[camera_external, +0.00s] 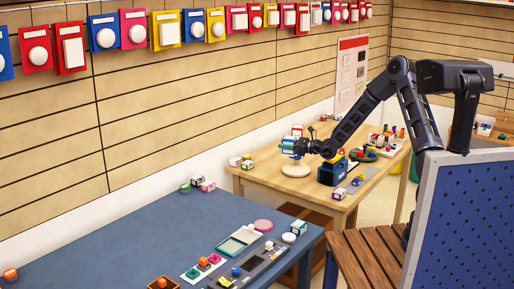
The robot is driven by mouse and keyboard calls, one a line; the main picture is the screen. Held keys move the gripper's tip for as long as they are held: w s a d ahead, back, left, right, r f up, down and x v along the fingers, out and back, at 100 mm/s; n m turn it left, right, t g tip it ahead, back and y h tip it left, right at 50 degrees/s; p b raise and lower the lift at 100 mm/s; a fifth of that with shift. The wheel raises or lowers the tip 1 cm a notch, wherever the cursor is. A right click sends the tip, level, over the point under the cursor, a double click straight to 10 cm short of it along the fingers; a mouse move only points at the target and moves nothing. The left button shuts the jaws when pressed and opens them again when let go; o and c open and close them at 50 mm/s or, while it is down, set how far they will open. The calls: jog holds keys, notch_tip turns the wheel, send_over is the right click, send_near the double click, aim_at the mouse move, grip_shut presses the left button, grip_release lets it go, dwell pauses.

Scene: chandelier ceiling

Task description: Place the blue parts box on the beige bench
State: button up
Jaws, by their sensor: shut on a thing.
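My gripper (296,147) reaches left from my arm over the beige bench (262,178). It is shut on a small blue box with white on it (287,145), which looks like the blue parts box. The box is held above a round cream disc (296,170) on the bench and appears apart from it. The fingers are small and partly hidden against the box.
A dark blue bin (332,173) with coloured pieces stands on the bench below my wrist. Small boxes (247,164) lie at its left end. A blue table (110,235) is in front. A blue perforated panel (470,220) stands at right.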

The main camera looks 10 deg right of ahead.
jog(key=w+d+f+m+t+h, duration=0.1)
jog(key=w+d+m+t+h, duration=0.2)
jog(key=d, duration=1.1)
jog(key=d+f+m+t+h, duration=0.1)
jog(key=d+m+t+h, duration=0.3)
jog(key=d, duration=1)
jog(key=w+d+m+t+h, duration=0.2)
jog(key=d+m+t+h, duration=0.15)
jog(key=d, duration=1.05)
jog(key=shift+w+d+f+n+g+y, duration=0.4)
jog(key=shift+f+n+g+y, duration=0.6)
jog(key=shift+f, duration=1.1)
jog(key=shift+w+d+f+n+g+y, duration=0.3)
jog(key=shift+f+n+g+y, duration=0.4)
jog(key=shift+f+n+y, duration=0.95)
jog(key=shift+w+d+f+n+g+y, duration=0.4)
jog(key=shift+f+g+y, duration=0.45)
jog(key=shift+f, duration=1.65)
jog(key=shift+a+f, duration=0.1)
jog(key=shift+f, duration=0.35)
jog(key=o, duration=1.2)
jog(key=shift+c, duration=0.2)
